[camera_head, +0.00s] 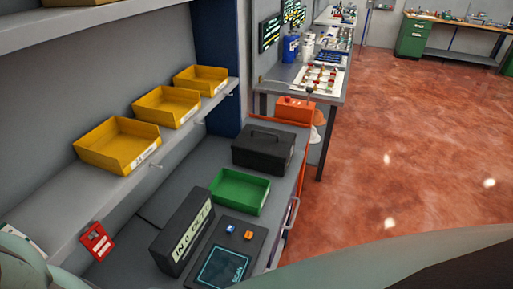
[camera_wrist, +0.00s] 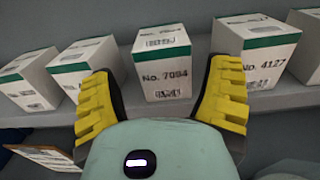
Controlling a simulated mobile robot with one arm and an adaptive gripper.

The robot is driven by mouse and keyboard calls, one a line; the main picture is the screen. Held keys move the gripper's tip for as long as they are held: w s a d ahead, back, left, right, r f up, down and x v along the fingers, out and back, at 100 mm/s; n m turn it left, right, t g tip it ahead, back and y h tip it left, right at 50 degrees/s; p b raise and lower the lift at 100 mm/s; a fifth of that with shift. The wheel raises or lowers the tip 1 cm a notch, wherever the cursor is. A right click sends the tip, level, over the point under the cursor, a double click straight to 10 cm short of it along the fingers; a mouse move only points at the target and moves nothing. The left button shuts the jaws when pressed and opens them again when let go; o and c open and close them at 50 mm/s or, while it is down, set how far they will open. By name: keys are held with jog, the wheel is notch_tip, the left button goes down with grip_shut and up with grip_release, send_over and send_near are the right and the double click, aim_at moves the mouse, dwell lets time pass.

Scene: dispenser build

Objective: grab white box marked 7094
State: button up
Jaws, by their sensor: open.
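The white box marked 7094 (camera_wrist: 164,72) stands on a grey shelf in the wrist view. It has a green stripe along its upper front edge, a label on top and a code below the number. My gripper (camera_wrist: 168,85) is open, with its yellow ribbed fingers spread to the left and right of this box. The fingers appear nearer the camera than the box, and I cannot tell how far its front is from them. The head view does not show the box or my gripper's fingers.
A white box marked 4127 (camera_wrist: 258,52) stands close on the right, partly behind the right finger. Another white box (camera_wrist: 84,65) stands on the left. The shelf (camera_wrist: 205,112) continues both ways. In the head view, yellow bins (camera_head: 118,145) line a shelf above a black case (camera_head: 263,150).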

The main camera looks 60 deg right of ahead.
jog(key=x, duration=0.1)
jog(key=p+x, duration=0.2)
jog(key=shift+d, duration=0.3)
jog(key=shift+p+x, duration=0.3)
jog(key=shift+x, duration=0.6)
jog(key=shift+f, duration=0.25)
jog(key=shift+c, duration=0.4)
jog(key=shift+s+a, duration=0.1)
jog(key=c, duration=0.9)
jog(key=shift+c, duration=0.4)
jog(key=shift+r, duration=0.2)
